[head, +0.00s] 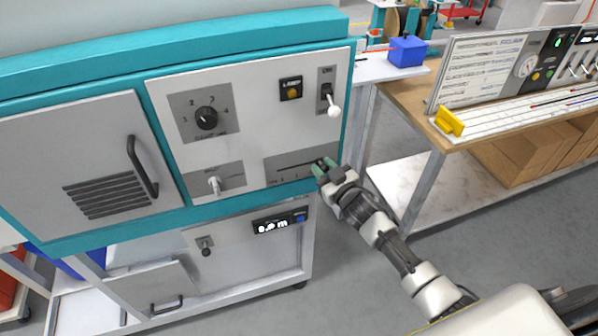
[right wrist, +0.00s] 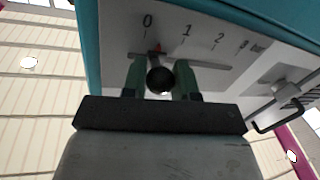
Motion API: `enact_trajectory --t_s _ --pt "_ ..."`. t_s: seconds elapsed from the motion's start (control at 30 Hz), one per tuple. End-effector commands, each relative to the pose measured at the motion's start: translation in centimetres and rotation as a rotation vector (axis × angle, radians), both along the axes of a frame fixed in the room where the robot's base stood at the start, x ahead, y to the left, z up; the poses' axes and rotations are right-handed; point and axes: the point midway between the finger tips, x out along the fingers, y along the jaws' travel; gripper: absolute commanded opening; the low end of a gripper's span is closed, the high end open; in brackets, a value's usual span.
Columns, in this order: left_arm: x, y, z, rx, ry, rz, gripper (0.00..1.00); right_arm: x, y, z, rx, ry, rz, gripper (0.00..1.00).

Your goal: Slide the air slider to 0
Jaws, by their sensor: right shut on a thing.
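The air slider (head: 295,170) is a slot with a scale on a grey plate at the lower right of the machine's front panel. In the right wrist view its scale (right wrist: 195,45) reads 0, 1, 2, 3 and bar. My right gripper (head: 324,168) is at the slot's right end in the head view. In the right wrist view its green fingers stand on both sides of the slider's dark round knob (right wrist: 160,80), shut on it. My left gripper is out of view.
A rotary knob (head: 206,118), a lamp button (head: 291,92), a white-tipped lever (head: 333,108) and another small lever (head: 214,184) are on the same panel. A wooden workbench (head: 408,95) stands to the right. Grey floor is free between it and the machine.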

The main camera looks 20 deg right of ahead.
Motion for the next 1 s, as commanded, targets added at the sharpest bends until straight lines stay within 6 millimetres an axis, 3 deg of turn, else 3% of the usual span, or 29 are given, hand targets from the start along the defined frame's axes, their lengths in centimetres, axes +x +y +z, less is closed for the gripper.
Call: enact_trajectory --t_s 0.13,0.47,0.5,0.63,1.0 --pt "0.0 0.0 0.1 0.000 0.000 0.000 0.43 0.0 -2.0 -0.1 0.001 0.002 -0.001 0.00" --pt "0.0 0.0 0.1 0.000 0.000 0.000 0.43 0.0 -2.4 -0.1 0.001 0.001 -0.004 0.00" --pt "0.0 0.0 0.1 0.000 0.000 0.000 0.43 0.0 -2.3 -0.1 0.001 0.001 -0.004 0.33" --pt "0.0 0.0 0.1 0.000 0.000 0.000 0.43 0.0 -2.3 0.0 0.001 0.002 -0.003 0.53" --pt "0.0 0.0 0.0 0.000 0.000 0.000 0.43 -0.6 -2.3 -0.1 0.001 0.001 -0.001 0.54"
